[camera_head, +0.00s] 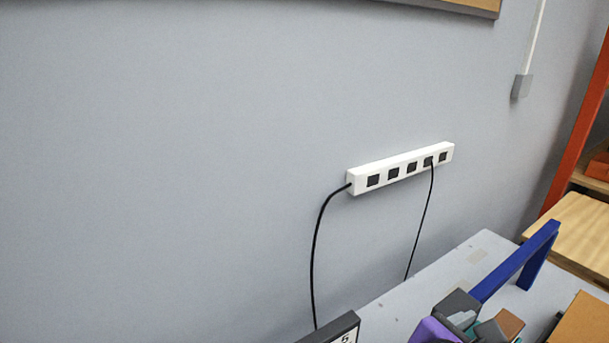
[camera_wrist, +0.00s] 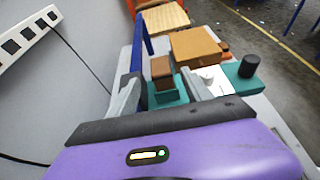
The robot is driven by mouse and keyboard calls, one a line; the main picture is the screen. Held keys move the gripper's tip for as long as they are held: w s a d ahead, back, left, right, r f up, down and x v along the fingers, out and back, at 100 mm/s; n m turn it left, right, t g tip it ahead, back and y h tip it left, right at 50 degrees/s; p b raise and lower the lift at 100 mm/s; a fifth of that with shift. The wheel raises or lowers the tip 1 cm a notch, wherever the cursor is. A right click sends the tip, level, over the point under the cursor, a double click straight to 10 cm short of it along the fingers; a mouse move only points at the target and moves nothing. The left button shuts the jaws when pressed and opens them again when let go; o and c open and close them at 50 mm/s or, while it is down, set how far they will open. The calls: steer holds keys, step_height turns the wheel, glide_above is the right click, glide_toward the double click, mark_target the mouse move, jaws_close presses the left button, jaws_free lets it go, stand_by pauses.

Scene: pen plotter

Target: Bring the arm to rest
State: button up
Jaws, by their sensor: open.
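My gripper (camera_wrist: 160,78) reaches forward from the bottom of the wrist view, with a purple body, a black band and two grey fingers. The fingers are apart, and I see nothing held between them. A small brown block on a teal base (camera_wrist: 167,92) shows beyond and between the fingers. In the head view my gripper (camera_head: 462,312) is at the bottom right, partly cut off by the frame edge, over the grey table (camera_head: 400,303). A blue bar frame (camera_head: 520,262) stands close beyond it.
A larger brown box (camera_wrist: 196,46) and a black knob on teal (camera_wrist: 249,65) are to the right. A wooden shelf with orange posts (camera_head: 580,130) stands at the far right.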

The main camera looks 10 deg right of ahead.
steer(key=w+a+r+m+t+y, duration=0.35)
steer(key=w+a+m+t, duration=0.2)
steer(key=w+t, duration=0.4)
steer(key=s+a+f+m+t+y, duration=0.3)
steer(key=a+f+t+y, duration=0.1)
steer(key=a+f+y, duration=0.3)
steer(key=s+f+m+g, duration=0.1)
steer(key=s+m, duration=0.3)
steer(key=s, duration=0.5)
steer(key=s+f+m+g+y, duration=0.1)
steer(key=s+f+m, duration=0.3)
steer(key=s, duration=0.6)
steer(key=s+f+m+g+y, duration=0.1)
steer(key=s+f+m, duration=0.2)
steer(key=s, duration=0.6)
steer(key=shift+s+m, duration=0.3)
steer(key=shift+m, duration=0.85)
